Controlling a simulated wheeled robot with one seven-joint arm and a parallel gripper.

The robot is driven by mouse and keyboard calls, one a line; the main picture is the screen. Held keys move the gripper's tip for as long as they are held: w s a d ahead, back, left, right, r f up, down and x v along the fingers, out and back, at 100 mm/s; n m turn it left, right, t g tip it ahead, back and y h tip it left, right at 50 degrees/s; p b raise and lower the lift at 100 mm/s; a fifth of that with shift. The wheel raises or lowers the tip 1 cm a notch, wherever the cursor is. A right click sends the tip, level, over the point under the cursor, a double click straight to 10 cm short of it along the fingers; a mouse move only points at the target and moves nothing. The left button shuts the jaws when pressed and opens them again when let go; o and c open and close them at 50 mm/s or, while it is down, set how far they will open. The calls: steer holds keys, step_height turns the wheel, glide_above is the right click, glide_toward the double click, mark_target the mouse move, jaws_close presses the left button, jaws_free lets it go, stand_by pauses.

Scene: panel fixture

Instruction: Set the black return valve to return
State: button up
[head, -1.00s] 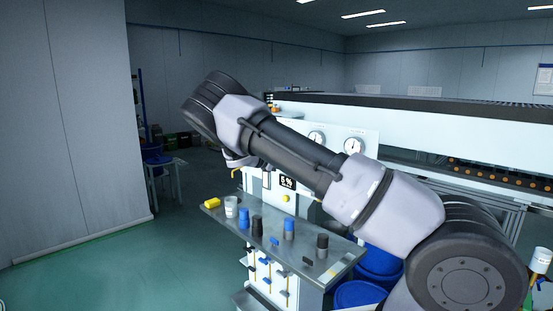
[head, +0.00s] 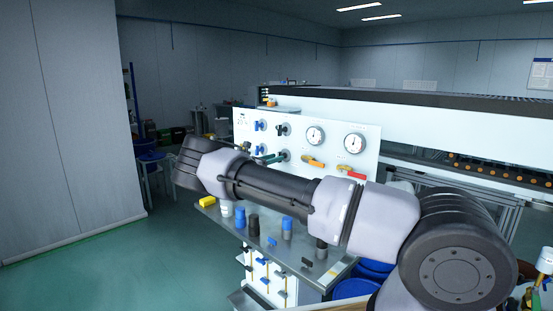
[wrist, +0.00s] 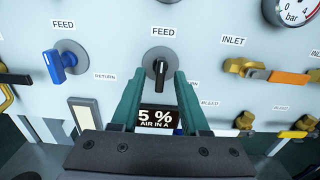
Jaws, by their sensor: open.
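The black valve (wrist: 160,66) is on the white panel in the wrist view, under a FEED label. Its handle stands about upright in the picture. A second label to its lower right is partly covered by a finger and shows only its end letters. My gripper (wrist: 160,80) is open, with one green finger on each side of the black handle. A gap seems to show on both sides; I cannot tell whether either finger touches. In the head view my arm covers part of the panel's lower edge.
A blue valve (wrist: 60,62) with FEED and RETURN labels is left of the black one. A brass inlet valve with an orange handle (wrist: 288,77) is at right. A display (wrist: 157,117) sits below. A bench (head: 308,262) with small objects stands before the panel (head: 365,138).

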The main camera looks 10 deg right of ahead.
steer(key=shift+x, duration=0.85)
jaws_close()
steer(key=shift+s+d+f+m, duration=0.1)
steer(key=shift+m, duration=2.85)
steer(key=shift+s+a+f+m, duration=0.1)
steer(key=shift+m, duration=2.9)
steer(key=shift+s+d+f+m, duration=0.1)
steer(key=shift+m, duration=2.85)
